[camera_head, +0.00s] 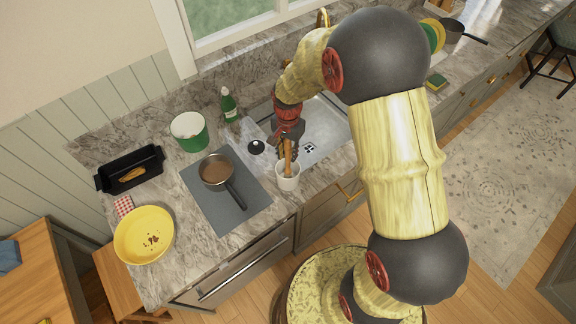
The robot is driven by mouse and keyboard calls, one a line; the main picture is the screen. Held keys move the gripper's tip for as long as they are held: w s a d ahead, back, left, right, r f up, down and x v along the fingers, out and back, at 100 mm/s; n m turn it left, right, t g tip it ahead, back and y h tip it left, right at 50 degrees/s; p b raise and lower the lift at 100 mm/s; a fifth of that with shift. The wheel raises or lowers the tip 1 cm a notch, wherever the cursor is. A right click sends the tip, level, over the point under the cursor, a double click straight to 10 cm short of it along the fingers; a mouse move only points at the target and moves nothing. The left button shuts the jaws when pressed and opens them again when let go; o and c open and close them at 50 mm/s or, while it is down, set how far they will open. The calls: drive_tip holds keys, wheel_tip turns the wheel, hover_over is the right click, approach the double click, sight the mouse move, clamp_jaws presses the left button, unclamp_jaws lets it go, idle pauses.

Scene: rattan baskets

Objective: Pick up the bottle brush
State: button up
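A white cup (288,183) stands on the counter in front of the sink. A long brown, wooden-looking handle (288,158) rises out of it; it may be the bottle brush, but no bristles can be made out. My gripper (285,146) is over the sink's left front edge, right at the upper end of this handle. It overlaps the handle in the picture, and I cannot tell whether they touch. The fingers are dark and small, and whether they are open or shut does not show.
A small pot (215,171) with a dark handle sits on the cooktop (236,208) left of the cup. A green bottle (228,104), green bucket (190,138), black tray (110,178) and yellow bowl (130,250) stand further left. The sink basin (325,125) lies behind.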

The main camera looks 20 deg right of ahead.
clamp_jaws()
idle(0.3)
